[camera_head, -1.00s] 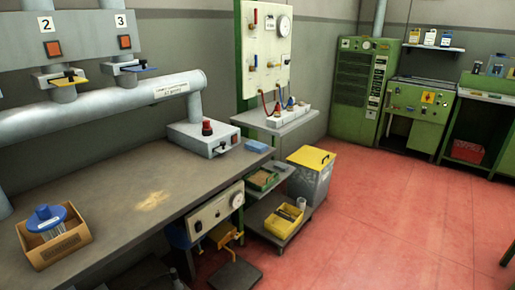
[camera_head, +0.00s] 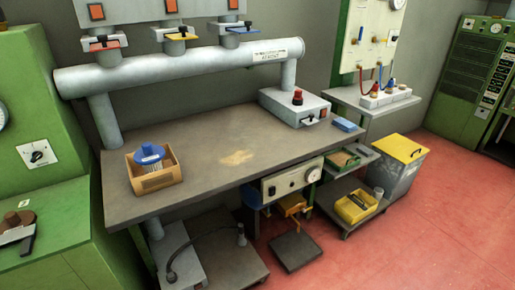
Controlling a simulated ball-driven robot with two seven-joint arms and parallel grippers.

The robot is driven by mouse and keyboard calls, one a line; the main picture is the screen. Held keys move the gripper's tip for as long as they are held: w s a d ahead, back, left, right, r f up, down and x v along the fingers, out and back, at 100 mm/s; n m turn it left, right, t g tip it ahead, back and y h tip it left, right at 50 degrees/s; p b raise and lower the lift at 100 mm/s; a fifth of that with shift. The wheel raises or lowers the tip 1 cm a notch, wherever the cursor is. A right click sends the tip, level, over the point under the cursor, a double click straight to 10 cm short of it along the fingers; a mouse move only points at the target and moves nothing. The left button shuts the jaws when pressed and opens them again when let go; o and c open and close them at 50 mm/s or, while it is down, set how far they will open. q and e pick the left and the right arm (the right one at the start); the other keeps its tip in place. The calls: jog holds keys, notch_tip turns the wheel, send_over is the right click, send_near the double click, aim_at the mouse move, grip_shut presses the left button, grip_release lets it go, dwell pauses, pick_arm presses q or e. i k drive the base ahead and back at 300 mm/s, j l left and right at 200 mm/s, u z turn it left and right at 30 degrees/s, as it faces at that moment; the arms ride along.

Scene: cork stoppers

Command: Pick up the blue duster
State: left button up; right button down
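A small flat blue block (camera_head: 344,125) lies on the right end of the grey workbench (camera_head: 200,190), beside the grey box with the red knob. A round blue piece with a knob on top (camera_head: 149,154) sits in an open cardboard box (camera_head: 157,181) at the bench's left end, with a pale part showing below it. I cannot tell for sure which of these two is the duster. Neither of my grippers is in view.
A grey box with a red knob (camera_head: 294,107) stands at the bench's back right. A thick pipe (camera_head: 180,68) runs along the back. A yellow-lidded bin (camera_head: 400,160) and a low trolley with a yellow tray (camera_head: 356,206) stand at right. Red floor is open at front right.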

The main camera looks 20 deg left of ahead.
aim_at(343, 124)
jog(key=i+l, duration=0.2)
jog(key=i, duration=0.35)
jog(key=i+l, duration=0.15)
jog(key=i, duration=0.35)
